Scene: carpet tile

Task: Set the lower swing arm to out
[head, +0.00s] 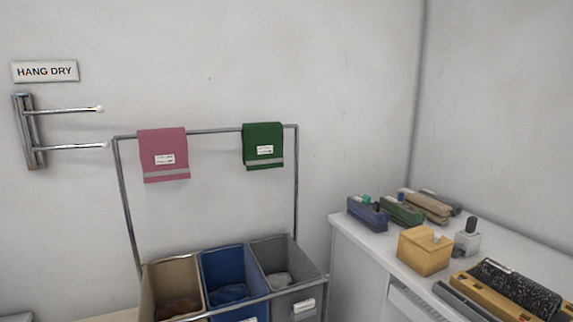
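A metal wall rack under a "HANG DRY" sign (45,71) is at the upper left of the head view. It has an upright bracket (29,131) and two bars with pale round tips. The upper swing arm (68,109) and the lower swing arm (72,147) both extend to the right from the bracket. Their exact angle to the wall is hard to tell. Both arms are bare. My gripper is not in view.
A rail (215,131) with a pink towel (163,150) and a green towel (263,143) stands right of the rack, above beige, blue and grey bins (228,262). A white counter (375,247) at right holds a wooden box (424,251), brushes and other small items.

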